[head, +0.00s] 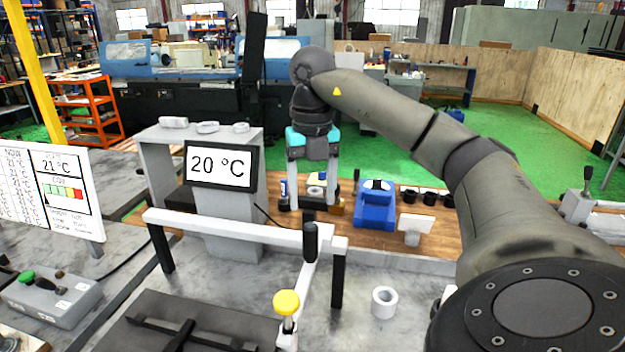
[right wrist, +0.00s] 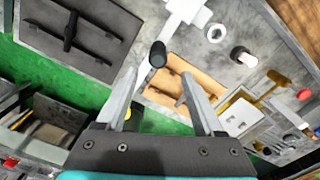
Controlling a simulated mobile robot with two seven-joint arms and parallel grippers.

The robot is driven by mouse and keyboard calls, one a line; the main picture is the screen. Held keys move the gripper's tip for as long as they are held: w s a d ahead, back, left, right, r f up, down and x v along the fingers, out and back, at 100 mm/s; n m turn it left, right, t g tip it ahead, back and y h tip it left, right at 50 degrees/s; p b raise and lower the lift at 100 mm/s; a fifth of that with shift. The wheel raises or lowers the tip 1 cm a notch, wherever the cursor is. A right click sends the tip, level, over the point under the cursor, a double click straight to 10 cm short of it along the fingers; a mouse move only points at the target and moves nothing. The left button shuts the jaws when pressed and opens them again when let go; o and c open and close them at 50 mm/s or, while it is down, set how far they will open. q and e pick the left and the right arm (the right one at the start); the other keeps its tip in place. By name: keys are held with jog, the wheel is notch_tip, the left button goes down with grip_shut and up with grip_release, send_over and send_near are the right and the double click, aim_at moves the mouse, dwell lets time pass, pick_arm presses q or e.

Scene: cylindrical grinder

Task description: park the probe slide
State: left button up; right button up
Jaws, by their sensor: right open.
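A white rail (head: 235,229) on dark legs stands across the grey granite top. A white slide arm (head: 302,287) comes off its right part toward me, with an upright black handle (head: 311,240) and a yellow knob (head: 287,302); I take this as the probe slide. My right gripper (head: 313,203) is open and empty, pointing down, above the black handle in the head view. In the right wrist view the black handle (right wrist: 157,54) appears just past the gap between the open fingertips (right wrist: 159,76), apparently untouched. My left gripper is not in view.
A display reading 20 °C (head: 221,167) stands left of the gripper. A white ring (head: 384,302) lies right of the rail. A blue holder (head: 375,207) and several small parts sit on the wooden bench behind. A grey control box (head: 50,300) is at far left.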

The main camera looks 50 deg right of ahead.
jog(key=shift+r+p, duration=0.55)
jog(key=shift+r, duration=0.8)
jog(key=shift+f, duration=0.15)
